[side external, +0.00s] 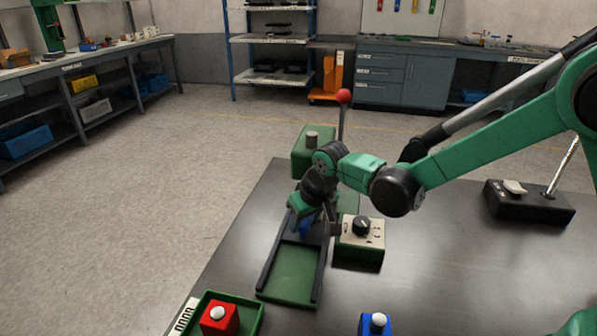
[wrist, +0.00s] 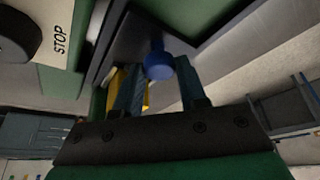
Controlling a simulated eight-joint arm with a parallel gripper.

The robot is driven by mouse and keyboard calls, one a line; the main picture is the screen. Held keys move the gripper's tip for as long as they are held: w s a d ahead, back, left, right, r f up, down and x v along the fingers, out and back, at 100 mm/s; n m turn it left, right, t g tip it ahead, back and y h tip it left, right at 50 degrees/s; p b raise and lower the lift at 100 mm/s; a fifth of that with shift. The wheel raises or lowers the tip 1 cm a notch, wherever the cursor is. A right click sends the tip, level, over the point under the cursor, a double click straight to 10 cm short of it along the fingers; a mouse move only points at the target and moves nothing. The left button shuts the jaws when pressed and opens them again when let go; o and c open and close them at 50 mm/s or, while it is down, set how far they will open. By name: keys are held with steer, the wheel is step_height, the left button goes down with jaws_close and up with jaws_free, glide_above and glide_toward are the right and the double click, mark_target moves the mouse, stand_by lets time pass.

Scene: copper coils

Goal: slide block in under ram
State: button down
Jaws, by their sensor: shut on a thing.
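My gripper (side external: 308,232) is low over the upper part of a track (side external: 292,278) with a green bed and dark side rails. It is shut on a small blue block (side external: 305,229), mostly hidden by the fingers in the side view. In the wrist view a rounded blue part (wrist: 158,62) shows between the fingertips (wrist: 162,82). Beyond the track's far end stands a green press (side external: 309,162) with a grey cylinder on top and a red-balled lever (side external: 344,97). The ram's lower face is hidden behind my wrist.
A control box (side external: 347,243) with a black knob stands close right of the track. A blue block with a white knob (side external: 375,326) is at front. A black lever box (side external: 528,204) is at right. The table between is clear.

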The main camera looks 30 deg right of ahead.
steer(key=c, duration=0.5)
jaws_free()
steer(key=shift+w+d, duration=0.2)
steer(key=shift+s+r, duration=0.1)
steer(key=shift+v, duration=2.7)
steer(key=s+d+r+t, duration=0.1)
steer(key=s+d, duration=0.1)
steer(key=s, duration=0.2)
steer(key=s+d+r+t, duration=0.1)
steer(key=s+d+r, duration=0.1)
steer(key=s+d, duration=0.1)
steer(key=s+d+r, duration=0.1)
steer(key=s+d, duration=0.1)
steer(key=s, duration=0.3)
steer(key=shift+s+d+r+t, duration=0.1)
steer(key=shift+d+r+t, duration=0.15)
steer(key=shift+t, duration=0.15)
